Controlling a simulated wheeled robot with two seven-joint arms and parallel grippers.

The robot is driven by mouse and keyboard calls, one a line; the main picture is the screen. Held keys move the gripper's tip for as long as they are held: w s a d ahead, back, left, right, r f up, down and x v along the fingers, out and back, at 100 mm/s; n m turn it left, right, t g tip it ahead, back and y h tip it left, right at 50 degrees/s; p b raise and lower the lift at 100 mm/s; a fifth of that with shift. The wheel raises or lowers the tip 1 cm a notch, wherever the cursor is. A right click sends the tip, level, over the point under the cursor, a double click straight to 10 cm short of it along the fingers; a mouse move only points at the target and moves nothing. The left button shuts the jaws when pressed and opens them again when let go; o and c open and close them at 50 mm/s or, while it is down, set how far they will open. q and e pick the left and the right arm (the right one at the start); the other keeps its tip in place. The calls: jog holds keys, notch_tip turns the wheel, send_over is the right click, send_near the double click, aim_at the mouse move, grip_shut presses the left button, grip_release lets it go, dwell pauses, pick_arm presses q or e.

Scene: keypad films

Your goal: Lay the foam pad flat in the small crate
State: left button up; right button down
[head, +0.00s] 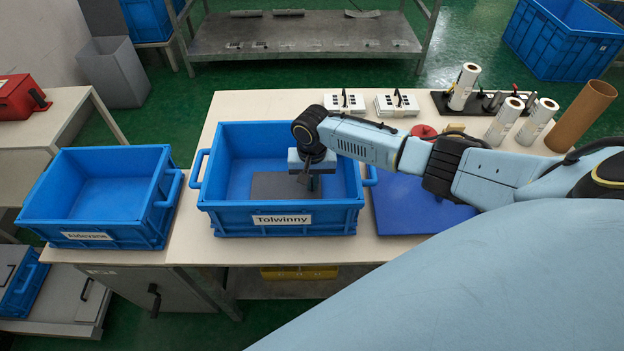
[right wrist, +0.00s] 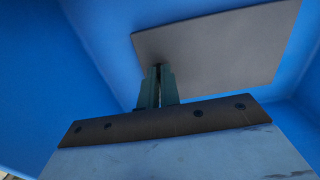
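The foam pad (head: 272,186) is a flat dark grey sheet inside the blue crate labelled Tolwinny (head: 215,210). It also shows as a broad grey face in the right wrist view (right wrist: 220,45). My right gripper (head: 308,182) reaches down into this crate at the pad's right part. In the wrist view its fingers (right wrist: 157,70) are close together at the pad, seemingly shut on it; the exact contact is hidden. I cannot tell whether the pad touches the crate floor. A second, smaller-looking blue crate (head: 85,241) stands empty at the left. My left gripper is not in view.
A flat blue panel (head: 405,212) lies right of the labelled crate, under my right arm. White keypad boxes (head: 345,103), white rolls (head: 503,120) and a brown tube (head: 582,115) stand along the table's back. The table (head: 190,215) is bare between the two crates.

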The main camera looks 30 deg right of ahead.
jog(key=shift+f, duration=0.35)
dwell(0.4)
jog(key=c, duration=1.5)
grip_release()
jog(key=shift+c, duration=0.2)
jog(key=shift+r, duration=0.1)
notch_tip(320, 180, up, 13)
jog(key=p, duration=0.3)
jog(key=shift+r, duration=0.2)
